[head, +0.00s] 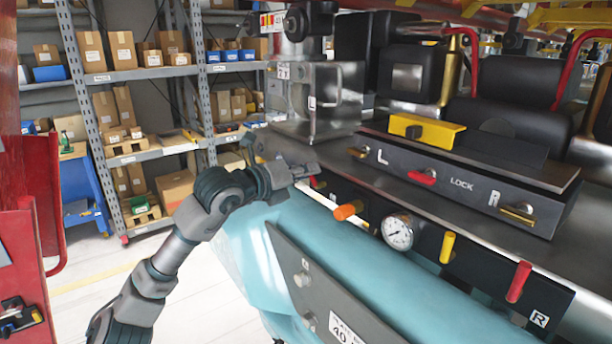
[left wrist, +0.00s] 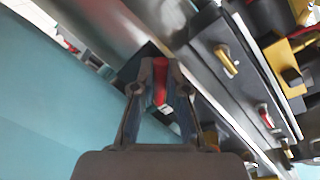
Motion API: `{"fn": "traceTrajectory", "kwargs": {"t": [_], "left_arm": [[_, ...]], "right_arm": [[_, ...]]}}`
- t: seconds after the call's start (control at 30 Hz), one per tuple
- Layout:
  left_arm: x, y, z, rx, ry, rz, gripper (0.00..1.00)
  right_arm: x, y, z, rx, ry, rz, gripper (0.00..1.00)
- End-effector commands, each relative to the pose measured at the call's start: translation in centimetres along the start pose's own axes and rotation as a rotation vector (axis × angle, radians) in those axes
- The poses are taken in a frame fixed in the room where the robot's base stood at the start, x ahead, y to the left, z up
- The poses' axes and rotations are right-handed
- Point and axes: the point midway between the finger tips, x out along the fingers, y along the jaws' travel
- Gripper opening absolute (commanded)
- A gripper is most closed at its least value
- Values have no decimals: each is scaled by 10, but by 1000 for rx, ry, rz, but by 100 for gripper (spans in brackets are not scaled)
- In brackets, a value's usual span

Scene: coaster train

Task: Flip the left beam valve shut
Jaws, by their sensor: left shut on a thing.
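The left beam valve is a red handle (head: 317,183) at the left end of the black valve strip above the teal tank. My left gripper (head: 300,174) is at this handle and hides most of it in the head view. In the left wrist view the red handle (left wrist: 160,82) sits between the two fingers of my left gripper (left wrist: 161,72), which are shut on it. The handle's exact angle is hard to tell. My right gripper is not in view.
An orange knob (head: 348,210), a pressure gauge (head: 398,232), a yellow handle (head: 447,247) and a red handle (head: 519,282) by the R label follow along the strip. A switch box marked L, LOCK, R (head: 460,180) stands above. Shelves (head: 150,75) stand behind.

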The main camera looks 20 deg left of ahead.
Motion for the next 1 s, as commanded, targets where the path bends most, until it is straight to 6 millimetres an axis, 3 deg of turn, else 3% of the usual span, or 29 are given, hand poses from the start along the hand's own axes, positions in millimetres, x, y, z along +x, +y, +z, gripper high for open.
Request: {"fn": "traceTrajectory", "kwargs": {"t": [0.6, 1.0], "left_arm": [[-6, -20, -4, 535, -116, -1, 0], [-8, -28, -8, 711, -154, -1, 0]], "right_arm": [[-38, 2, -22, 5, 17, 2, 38], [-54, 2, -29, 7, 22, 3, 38]]}}
